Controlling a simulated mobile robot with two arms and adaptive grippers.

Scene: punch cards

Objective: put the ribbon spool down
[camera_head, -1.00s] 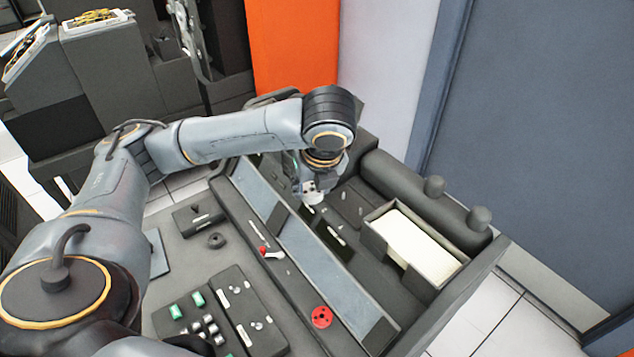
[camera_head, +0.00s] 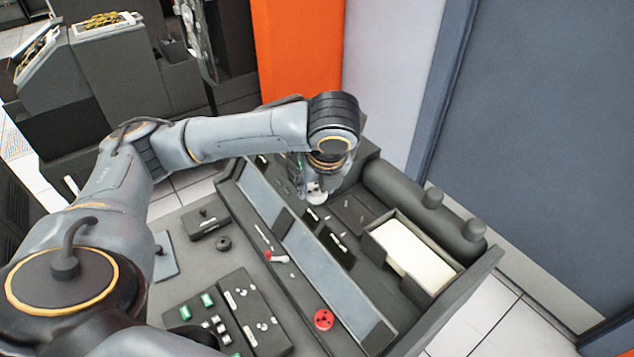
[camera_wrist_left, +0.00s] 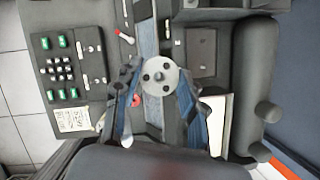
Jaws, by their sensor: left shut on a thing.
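The ribbon spool, a pale grey disc with dark holes, shows in the left wrist view (camera_wrist_left: 160,75). It also shows as a small pale piece in the head view (camera_head: 317,199), mostly hidden by my gripper. My left gripper (camera_head: 312,187) is shut on it, with its fingers on either side of the disc in the wrist view. The spool hangs over the dark console (camera_head: 375,293), near its far end. I cannot tell whether it touches the surface. My right gripper is not in view.
A tray of pale cards (camera_head: 412,252) stands right of the gripper, with a dark roller (camera_head: 405,195) behind it. A red disc (camera_head: 323,319) and a red-tipped lever (camera_head: 275,257) sit on the console. A button panel (camera_head: 240,315) is at the front.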

